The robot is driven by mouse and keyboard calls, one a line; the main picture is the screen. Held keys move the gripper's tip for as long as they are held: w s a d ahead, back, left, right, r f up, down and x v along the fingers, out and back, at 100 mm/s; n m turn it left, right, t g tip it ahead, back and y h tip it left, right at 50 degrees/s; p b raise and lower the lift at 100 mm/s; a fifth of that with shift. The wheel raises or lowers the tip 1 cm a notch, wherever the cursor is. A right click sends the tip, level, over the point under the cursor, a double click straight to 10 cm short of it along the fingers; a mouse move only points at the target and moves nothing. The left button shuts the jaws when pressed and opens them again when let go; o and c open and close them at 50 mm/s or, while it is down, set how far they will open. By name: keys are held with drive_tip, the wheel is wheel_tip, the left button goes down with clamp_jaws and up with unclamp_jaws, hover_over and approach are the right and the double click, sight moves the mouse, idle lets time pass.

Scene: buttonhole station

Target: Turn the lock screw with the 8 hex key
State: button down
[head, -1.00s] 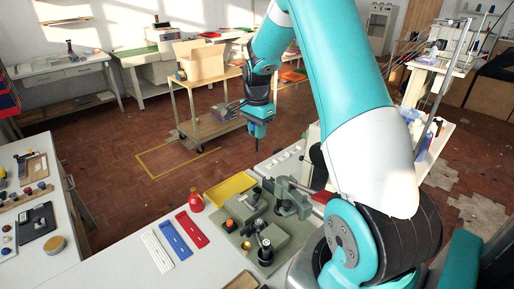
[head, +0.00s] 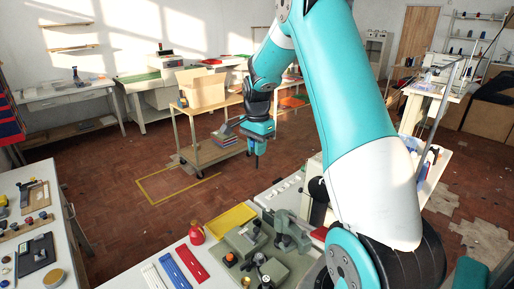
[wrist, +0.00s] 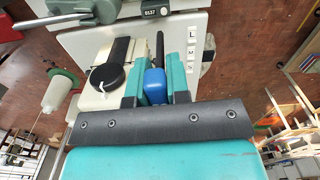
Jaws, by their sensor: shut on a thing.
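My gripper (head: 257,152) hangs from the arm in mid-air in the head view, above and behind the far edge of the grey-topped bench. In the wrist view its two teal fingers (wrist: 156,85) are shut on a blue grip (wrist: 154,84) with a dark shaft (wrist: 160,47) pointing away from me; this looks like the hex key. Its size mark is not readable. A white panel beyond carries a black round knob (wrist: 107,77), a dark bar and the letters L, M and S (wrist: 207,37). I cannot pick out the lock screw.
A wooden cart with a cardboard box (head: 201,89) stands behind. A thread cone (wrist: 55,92) shows in the wrist view. Open floor lies left of the cart.

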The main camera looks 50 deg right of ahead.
drive_tip(key=shift+m, duration=0.7)
drive_tip(key=shift+f+b, duration=1.7)
drive_tip(key=shift+f, duration=9.9)
drive_tip(key=shift+f+b, duration=0.65)
drive_tip(key=shift+f, duration=0.1)
drive_tip(key=m, duration=0.3)
drive_tip(key=shift+m, duration=0.3)
